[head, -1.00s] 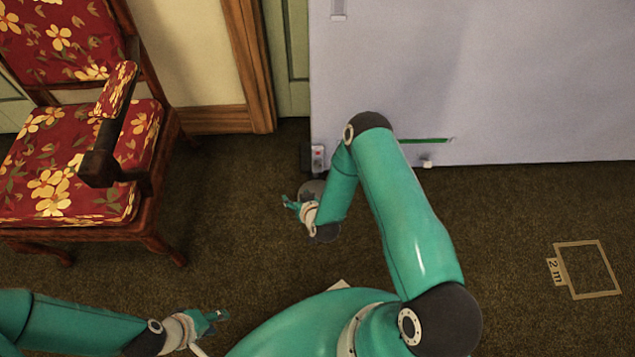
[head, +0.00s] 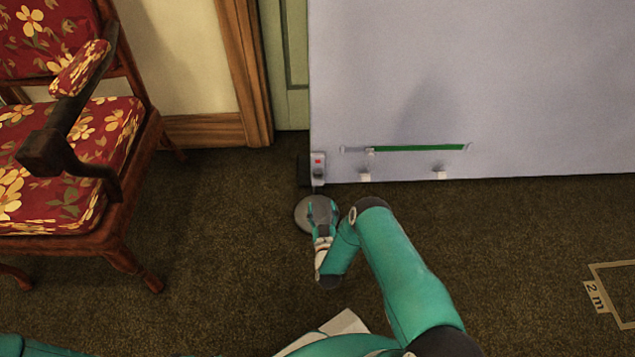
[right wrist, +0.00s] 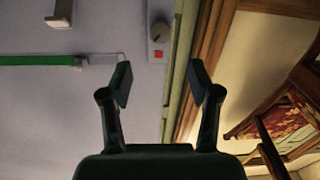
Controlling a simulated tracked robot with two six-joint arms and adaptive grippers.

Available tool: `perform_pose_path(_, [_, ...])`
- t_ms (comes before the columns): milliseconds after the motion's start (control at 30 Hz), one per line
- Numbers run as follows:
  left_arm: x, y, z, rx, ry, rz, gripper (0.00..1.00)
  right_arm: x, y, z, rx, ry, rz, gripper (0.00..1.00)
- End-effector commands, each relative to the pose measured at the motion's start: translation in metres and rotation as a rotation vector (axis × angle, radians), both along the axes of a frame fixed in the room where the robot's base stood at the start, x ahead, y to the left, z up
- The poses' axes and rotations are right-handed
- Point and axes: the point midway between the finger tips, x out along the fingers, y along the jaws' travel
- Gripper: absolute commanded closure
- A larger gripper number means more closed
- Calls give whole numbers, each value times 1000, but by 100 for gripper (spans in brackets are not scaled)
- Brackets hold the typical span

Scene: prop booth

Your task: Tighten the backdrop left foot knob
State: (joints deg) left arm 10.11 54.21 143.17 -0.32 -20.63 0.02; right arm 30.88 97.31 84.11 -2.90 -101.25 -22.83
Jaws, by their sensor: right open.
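The pale backdrop (head: 480,80) stands upright at the back. At its lower left corner is a small grey bracket with a red square, the left foot (head: 318,167). In the right wrist view, the dark round knob (right wrist: 159,32) sits on this bracket, beyond my fingertips and between their lines. The knob's turn position is too small to read. My right gripper (head: 321,206) is open and empty, in front of and below the bracket, apart from it. Its two fingers also show in the right wrist view (right wrist: 159,82). My left gripper is out of view.
A grey round disc (head: 303,214) shows behind my right fingers. A green bar (head: 420,148) and white tabs (head: 439,175) are on the backdrop's lower part. A red flowered chair (head: 70,165) stands left. The carpet (head: 225,240) between chair and gripper is clear.

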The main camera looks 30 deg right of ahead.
Motion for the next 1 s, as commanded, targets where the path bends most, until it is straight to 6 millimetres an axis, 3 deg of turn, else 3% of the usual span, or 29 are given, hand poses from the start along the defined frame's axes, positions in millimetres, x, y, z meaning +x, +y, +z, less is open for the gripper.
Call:
perform_pose_path(300, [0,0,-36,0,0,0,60,62,-35,-3,-2,-5,0,38])
perform_pose_path(500, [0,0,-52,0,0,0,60,92,-51,-3,1,-3,2,38])
perform_pose_path(700, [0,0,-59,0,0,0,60,107,-59,-1,2,-1,3,38])
perform_pose_path(1000, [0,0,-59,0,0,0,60,110,-60,0,3,1,4,38])
